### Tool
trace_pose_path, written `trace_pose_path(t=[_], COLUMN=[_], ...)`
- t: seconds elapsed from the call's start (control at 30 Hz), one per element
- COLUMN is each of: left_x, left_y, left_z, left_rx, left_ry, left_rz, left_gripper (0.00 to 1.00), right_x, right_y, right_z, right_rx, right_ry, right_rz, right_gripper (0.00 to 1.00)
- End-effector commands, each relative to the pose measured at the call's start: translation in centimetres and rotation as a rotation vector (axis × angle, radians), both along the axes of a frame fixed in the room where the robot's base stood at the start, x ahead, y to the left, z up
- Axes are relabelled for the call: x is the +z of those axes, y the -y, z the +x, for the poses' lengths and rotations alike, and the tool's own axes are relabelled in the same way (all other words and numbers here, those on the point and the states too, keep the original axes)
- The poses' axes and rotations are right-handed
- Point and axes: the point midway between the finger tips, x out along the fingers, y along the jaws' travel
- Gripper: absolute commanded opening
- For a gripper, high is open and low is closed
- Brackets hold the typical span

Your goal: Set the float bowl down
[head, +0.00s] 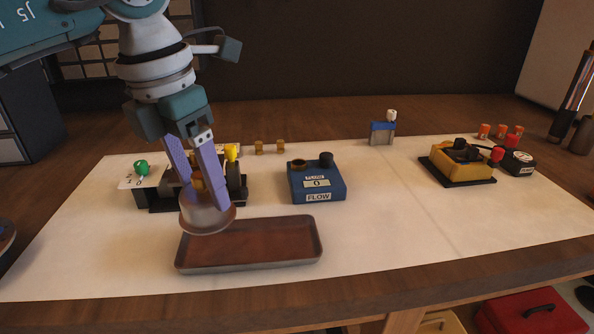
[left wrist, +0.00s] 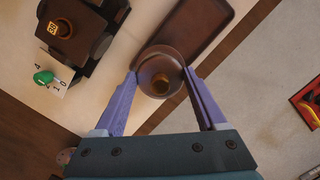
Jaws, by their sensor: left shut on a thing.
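My left gripper (head: 204,192) is shut on the float bowl (head: 207,219), a round, dull metal cup. The bowl is at the left end of the brown tray (head: 285,258) and overlaps its rim in the head view. I cannot tell whether it touches the tray. In the left wrist view the bowl (left wrist: 160,75) sits between the purple fingertips (left wrist: 162,85), with a brass-coloured part inside. The tray (left wrist: 200,25) shows beyond it and looks empty. My right gripper is in neither view.
A black fixture with a yellow knob (head: 232,152) and a green knob (head: 141,167) stands behind the left gripper. A blue FLOW box (head: 315,182) is behind the tray. A yellow device on a black base (head: 457,163) is at right. The mat right of the tray is clear.

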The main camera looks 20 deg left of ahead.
Motion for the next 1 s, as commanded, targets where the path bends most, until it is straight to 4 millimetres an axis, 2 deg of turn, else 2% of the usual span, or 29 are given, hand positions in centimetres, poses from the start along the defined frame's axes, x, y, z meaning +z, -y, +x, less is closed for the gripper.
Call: trace_pose_path(t=[0.03, 0.23, 0.47, 0.87, 0.9, 1.0], left_x=[-0.9, -2.7, -6.1, -6.8, -6.8, -6.7], left_y=[0.0, 0.0, 0.0, 0.0, 0.0, 0.0], left_z=[-0.1, 0.0, 0.0, 0.0, 0.0, 0.0], left_rx=[0.001, 0.000, 0.001, 0.000, 0.000, 0.000], left_ry=[-0.004, -0.001, -0.001, 0.001, 0.001, 0.001], left_rz=[0.000, -0.001, 0.000, 0.001, 0.001, 0.001], left_gripper=[0.13, 0.13, 0.13, 0.13, 0.76, 0.87], right_x=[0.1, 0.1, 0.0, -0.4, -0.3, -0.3], right_y=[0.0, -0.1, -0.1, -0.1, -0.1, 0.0], right_z=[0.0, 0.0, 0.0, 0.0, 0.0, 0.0], right_rx=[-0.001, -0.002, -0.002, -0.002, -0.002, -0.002], right_ry=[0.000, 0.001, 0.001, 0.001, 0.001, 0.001], right_rz=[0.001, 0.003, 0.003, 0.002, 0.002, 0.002], right_gripper=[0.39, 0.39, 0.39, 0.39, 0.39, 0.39])
